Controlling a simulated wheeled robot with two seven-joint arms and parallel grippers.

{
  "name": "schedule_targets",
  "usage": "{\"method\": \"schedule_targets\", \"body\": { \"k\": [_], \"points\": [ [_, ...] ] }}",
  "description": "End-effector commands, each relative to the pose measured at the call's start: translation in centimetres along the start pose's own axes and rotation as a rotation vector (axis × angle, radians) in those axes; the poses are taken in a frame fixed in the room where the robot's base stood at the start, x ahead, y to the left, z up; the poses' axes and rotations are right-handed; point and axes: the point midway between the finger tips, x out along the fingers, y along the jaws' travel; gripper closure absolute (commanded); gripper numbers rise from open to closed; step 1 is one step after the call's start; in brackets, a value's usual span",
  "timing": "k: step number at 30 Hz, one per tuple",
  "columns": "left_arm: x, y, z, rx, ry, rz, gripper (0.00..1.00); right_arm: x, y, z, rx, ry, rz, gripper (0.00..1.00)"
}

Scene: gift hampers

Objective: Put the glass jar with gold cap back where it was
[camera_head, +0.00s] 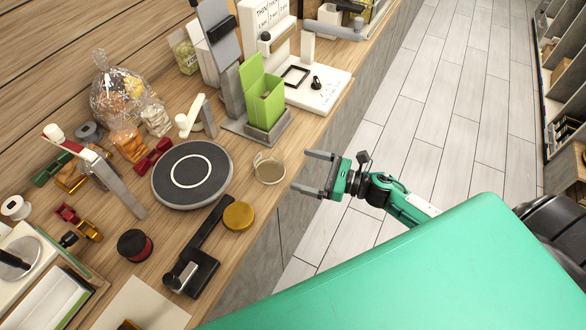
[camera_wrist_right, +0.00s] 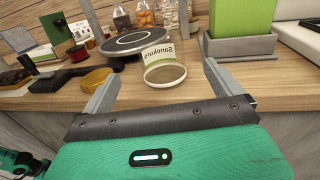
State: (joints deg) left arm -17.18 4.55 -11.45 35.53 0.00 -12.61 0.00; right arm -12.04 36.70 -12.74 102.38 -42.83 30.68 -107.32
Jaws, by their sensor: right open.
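A clear glass jar (camera_head: 268,170) stands near the front edge of the wooden counter, right of the round dark turntable. In the right wrist view the jar (camera_wrist_right: 163,72) shows a pale label with mirrored lettering, and no cap is visible on it. A gold round cap-like disc (camera_head: 238,216) lies apart from it, lower left; it also shows in the right wrist view (camera_wrist_right: 97,79). My right gripper (camera_head: 314,172) is open and empty, just off the counter edge, its fingers pointing at the jar without touching it. My left gripper is not in view.
The turntable (camera_head: 191,174) lies left of the jar, with a black stand (camera_head: 197,262) beside the gold disc. A green box (camera_head: 262,100) sits in a grey tray behind. Cellophane-wrapped goods (camera_head: 120,90) and ribbon spools (camera_head: 135,245) crowd the left. The floor at right is clear.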

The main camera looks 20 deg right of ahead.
Motion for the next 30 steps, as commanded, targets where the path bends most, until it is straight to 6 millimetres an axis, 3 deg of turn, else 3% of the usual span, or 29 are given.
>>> {"method": "schedule_targets", "body": {
  "k": [13,17,20,24,27,30],
  "points": [
    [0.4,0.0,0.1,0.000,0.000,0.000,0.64,-1.1,-0.1,0.0,0.005,0.001,-0.002,0.04],
    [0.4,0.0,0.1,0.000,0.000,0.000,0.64,-1.6,-1.2,-2.5,0.141,0.017,-0.070,0.04],
    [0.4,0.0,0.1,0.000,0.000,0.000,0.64,-2.8,-3.2,-7.6,0.415,0.038,-0.209,0.04],
    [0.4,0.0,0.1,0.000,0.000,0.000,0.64,-6.4,-4.7,-18.5,0.963,0.037,-0.505,0.04],
    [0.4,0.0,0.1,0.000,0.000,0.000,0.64,-9.9,-3.5,-26.8,1.354,-0.003,-0.742,0.04],
    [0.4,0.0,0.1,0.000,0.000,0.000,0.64,-13.9,0.0,-34.9,1.720,-0.077,-1.004,0.04]
  ]
}}
